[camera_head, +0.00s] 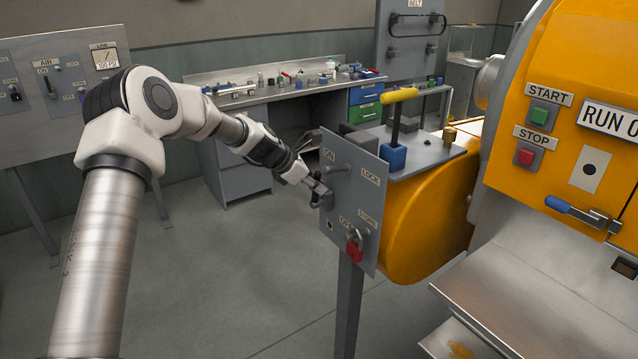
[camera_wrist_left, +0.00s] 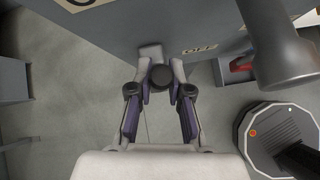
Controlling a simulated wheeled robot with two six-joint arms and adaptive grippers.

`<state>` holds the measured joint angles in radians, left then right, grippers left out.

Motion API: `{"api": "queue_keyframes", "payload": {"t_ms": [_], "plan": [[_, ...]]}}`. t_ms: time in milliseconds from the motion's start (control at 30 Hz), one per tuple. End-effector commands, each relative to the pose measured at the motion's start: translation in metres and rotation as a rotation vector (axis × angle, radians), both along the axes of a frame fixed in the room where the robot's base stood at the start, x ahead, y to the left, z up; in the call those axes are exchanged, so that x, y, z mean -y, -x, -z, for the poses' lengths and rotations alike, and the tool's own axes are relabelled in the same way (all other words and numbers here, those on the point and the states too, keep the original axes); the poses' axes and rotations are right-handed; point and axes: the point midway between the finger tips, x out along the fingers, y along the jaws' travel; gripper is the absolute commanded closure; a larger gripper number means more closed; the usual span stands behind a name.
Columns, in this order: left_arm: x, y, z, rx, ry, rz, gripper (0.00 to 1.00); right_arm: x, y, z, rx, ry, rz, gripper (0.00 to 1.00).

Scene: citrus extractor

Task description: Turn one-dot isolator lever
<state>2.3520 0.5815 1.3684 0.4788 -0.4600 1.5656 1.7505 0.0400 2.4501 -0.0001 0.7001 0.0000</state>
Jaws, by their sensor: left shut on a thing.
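The grey isolator panel (camera_head: 352,165) stands on a post, with ON, OFF, LOCK and STORE labels. My left gripper (camera_head: 319,192) is at its left side, shut on the dark isolator lever. In the left wrist view, the fingers (camera_wrist_left: 160,82) close from both sides on the lever's dark round end (camera_wrist_left: 160,76). A grey block (camera_wrist_left: 150,51) shows just beyond it at the panel, near the OFF label (camera_wrist_left: 200,48). The fingers hide most of the lever in the head view. A small dark mark (camera_head: 330,225) is below the gripper; I cannot make out dots. My right gripper is not in view.
A red padlock (camera_head: 354,249) hangs low on the panel by STORE. The orange machine (camera_head: 430,232) is behind the panel. Floor to the left is clear.

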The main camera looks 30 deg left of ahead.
Motion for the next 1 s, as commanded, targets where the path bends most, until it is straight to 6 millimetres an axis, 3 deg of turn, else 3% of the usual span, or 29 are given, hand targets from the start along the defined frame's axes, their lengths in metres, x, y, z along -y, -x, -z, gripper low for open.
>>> {"api": "queue_keyframes", "payload": {"t_ms": [33, 300, 867, 900, 933, 1000], "plan": [[-0.003, -0.002, -0.007, -0.010, 0.026, -0.003, 1.00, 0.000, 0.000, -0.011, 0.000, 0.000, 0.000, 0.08], [-0.010, -0.005, -0.004, -0.054, 0.135, -0.002, 1.00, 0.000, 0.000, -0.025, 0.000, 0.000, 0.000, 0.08], [-0.012, -0.006, -0.003, -0.063, 0.167, -0.002, 1.00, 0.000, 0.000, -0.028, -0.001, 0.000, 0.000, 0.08], [-0.012, -0.006, -0.003, -0.063, 0.167, -0.002, 0.71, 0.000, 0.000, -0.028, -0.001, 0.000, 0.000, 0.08], [-0.012, -0.006, -0.003, -0.063, 0.167, -0.002, 0.61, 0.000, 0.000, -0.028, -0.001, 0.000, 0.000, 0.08], [-0.012, -0.006, -0.003, -0.064, 0.166, -0.001, 0.55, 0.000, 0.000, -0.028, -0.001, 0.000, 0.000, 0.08]]}}
